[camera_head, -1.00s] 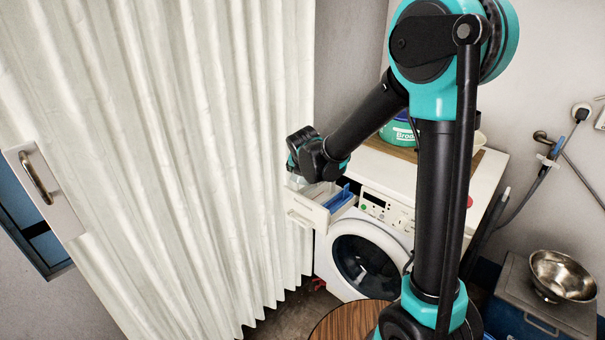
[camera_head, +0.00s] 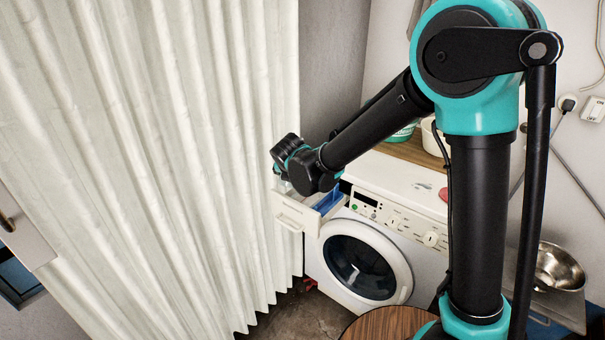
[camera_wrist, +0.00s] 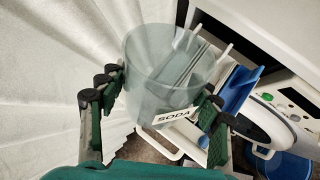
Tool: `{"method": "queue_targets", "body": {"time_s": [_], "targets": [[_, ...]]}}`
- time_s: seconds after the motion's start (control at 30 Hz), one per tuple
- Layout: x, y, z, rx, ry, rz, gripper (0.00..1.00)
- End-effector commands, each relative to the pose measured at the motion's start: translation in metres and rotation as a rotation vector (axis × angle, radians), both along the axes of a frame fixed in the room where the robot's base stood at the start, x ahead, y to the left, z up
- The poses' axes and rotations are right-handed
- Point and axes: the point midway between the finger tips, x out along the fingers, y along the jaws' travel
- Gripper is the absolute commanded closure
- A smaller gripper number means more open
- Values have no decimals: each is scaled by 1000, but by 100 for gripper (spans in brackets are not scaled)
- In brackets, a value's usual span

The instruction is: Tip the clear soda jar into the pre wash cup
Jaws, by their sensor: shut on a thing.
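My gripper (camera_wrist: 160,98) is shut on the clear soda jar (camera_wrist: 160,72), with fingers on both sides of it. The jar is see-through, with a white "SODA" label facing the wrist camera. I cannot make out any contents or tell how far it is tilted. The open detergent drawer (camera_head: 291,213) of the washing machine lies below and beyond the jar, and its pale dividers show through and past it. A blue part (camera_wrist: 238,90) sits in the drawer, right of the jar. I cannot pick out the pre wash cup. In the head view my wrist hides the jar.
The white washing machine (camera_head: 405,185) has a round door and a control panel. A pleated white curtain (camera_head: 150,150) hangs close on the left of my gripper. A steel bowl (camera_head: 557,268) stands at the right, and a round wooden top (camera_head: 385,323) is in front.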

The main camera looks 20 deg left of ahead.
Motion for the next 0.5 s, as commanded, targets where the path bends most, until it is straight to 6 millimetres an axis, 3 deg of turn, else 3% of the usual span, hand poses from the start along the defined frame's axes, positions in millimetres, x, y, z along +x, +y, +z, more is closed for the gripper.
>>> {"method": "queue_targets", "body": {"time_s": [0.5], "targets": [[6, -2, -6, -74, -296, 0, 72]]}}
